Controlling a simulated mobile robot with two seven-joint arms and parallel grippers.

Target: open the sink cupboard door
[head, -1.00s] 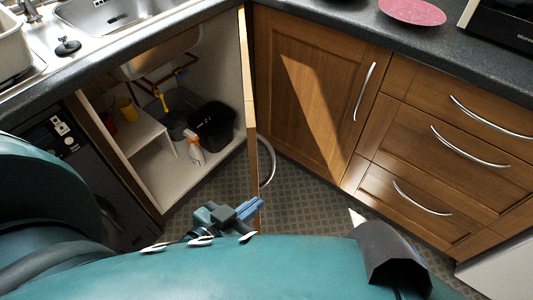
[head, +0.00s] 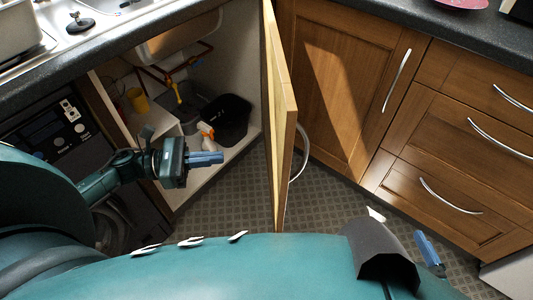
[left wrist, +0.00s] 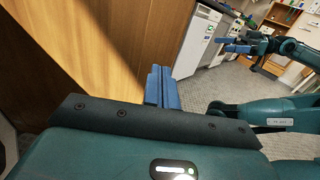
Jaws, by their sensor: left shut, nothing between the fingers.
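The sink cupboard door (head: 281,130) stands open, nearly edge-on in the head view, with some of its pale inner face showing. Its curved metal handle (head: 300,152) is on the outer face, to the right. My left gripper (head: 215,158) is shut and empty, in front of the cupboard opening, left of the door on its inner side. It appears apart from the door. The left wrist view shows its closed blue fingers (left wrist: 162,88) beside a wooden panel (left wrist: 110,45). My right gripper (head: 430,250) is low at the right; its fingers look apart in the left wrist view (left wrist: 243,45).
Inside the cupboard are a black bin (head: 228,118), a spray bottle (head: 207,134) and a yellow cup (head: 138,100). A closed wooden cupboard (head: 345,80) and drawers (head: 455,150) stand to the right. Tiled floor (head: 235,190) is free below the door.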

